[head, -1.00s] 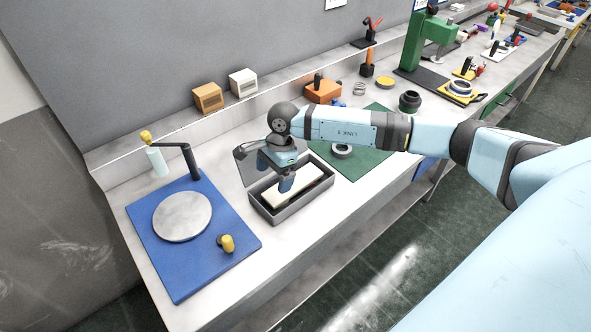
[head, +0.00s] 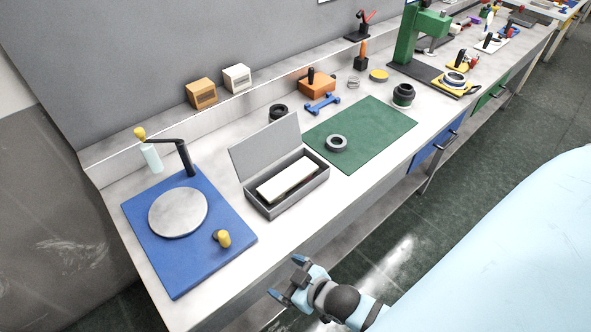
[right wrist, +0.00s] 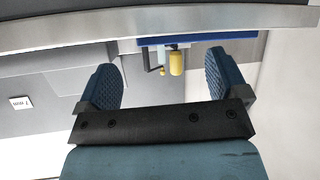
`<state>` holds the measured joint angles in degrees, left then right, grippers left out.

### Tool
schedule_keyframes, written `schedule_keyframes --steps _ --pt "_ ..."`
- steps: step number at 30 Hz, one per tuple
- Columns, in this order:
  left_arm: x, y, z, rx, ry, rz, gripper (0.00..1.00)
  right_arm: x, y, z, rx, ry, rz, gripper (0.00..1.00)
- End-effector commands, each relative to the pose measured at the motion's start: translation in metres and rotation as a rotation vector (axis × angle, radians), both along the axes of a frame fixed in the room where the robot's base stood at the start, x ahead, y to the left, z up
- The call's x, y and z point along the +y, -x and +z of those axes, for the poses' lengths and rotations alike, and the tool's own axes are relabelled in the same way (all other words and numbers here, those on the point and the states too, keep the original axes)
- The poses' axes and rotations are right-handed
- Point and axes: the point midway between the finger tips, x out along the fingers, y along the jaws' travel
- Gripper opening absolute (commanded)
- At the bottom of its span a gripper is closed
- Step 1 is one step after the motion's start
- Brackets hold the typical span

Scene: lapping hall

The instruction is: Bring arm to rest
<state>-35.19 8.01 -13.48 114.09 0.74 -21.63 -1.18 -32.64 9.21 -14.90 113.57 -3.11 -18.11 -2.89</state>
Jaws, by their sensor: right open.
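My right gripper (head: 289,283) is low in the head view, in front of the workbench's front edge and apart from the bench things. It is open and empty. In the right wrist view its two blue fingers (right wrist: 162,85) stand wide apart with nothing between them. My left gripper is in neither view. On the bench, a grey box (head: 262,206) stands with its lid up and a pale block (head: 287,181) inside it.
The workbench (head: 205,266) runs from front left to back right. A blue plate (head: 172,277) with a round grey disc (head: 178,213) lies at left. The floor (head: 465,175) before the bench is clear.

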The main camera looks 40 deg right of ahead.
Motion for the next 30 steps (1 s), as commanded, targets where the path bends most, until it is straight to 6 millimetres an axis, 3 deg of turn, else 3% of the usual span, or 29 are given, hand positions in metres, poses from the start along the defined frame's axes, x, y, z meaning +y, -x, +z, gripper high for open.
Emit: schedule_keyframes --steps 1,4,13,17,24,30 --pt "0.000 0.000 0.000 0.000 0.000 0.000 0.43 -0.003 0.012 -0.007 0.056 -0.037 -0.031 0.92" --pt "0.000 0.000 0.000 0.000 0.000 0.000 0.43 -0.005 0.022 -0.013 0.113 -0.077 -0.062 0.92" --pt "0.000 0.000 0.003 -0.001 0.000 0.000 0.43 -0.005 0.023 -0.012 0.118 -0.080 -0.064 0.92" --pt "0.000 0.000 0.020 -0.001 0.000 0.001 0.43 -0.006 0.023 0.005 0.116 -0.079 -0.064 0.92" --pt "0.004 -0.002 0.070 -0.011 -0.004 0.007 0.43 -0.008 0.023 0.052 0.112 -0.075 -0.069 0.92" --pt "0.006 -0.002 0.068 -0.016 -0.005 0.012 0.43 -0.009 0.023 0.050 0.110 -0.074 -0.071 0.92"
